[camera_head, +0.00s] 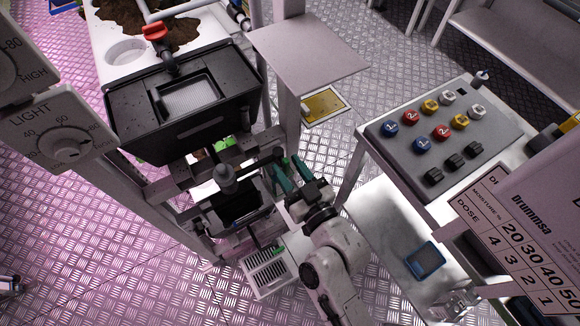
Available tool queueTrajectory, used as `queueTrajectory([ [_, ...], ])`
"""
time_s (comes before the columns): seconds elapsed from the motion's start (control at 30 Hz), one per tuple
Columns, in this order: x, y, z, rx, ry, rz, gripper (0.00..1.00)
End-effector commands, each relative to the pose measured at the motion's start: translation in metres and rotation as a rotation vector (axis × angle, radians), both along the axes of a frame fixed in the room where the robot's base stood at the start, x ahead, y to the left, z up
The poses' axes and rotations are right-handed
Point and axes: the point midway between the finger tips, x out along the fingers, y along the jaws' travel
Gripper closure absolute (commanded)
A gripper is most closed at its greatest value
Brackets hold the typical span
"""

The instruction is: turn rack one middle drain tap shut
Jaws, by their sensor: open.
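My gripper (291,172) has two green fingers, which stand apart with nothing visible between them. It is just right of the rack's middle hardware, where a dark bar-like part (262,162) reaches toward the fingers. I cannot tell whether this part is the middle drain tap's handle, or whether the fingers touch it. A grey rounded knob (227,176) stands left of the gripper, above a dark bin. A red-handled tap (155,32) sits on piping higher up, above a black tray (190,132). Its exact turn is hard to read.
A light dial panel (58,130) is at the left. A grey shelf plate (300,48) is above my gripper. A button panel (450,135) stands on a bench at the right, near a dose chart (525,235). A white slotted tray (268,275) is below.

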Motion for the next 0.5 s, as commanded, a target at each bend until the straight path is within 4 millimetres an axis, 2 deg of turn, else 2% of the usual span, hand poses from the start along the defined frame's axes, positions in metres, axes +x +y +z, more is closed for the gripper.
queueTrajectory([
  [0.23,0.0001,0.0002,-0.0004,0.000,0.000,0.000,0.61],
  [0.5,-0.0001,0.0001,-0.0003,0.000,0.000,0.000,0.86],
])
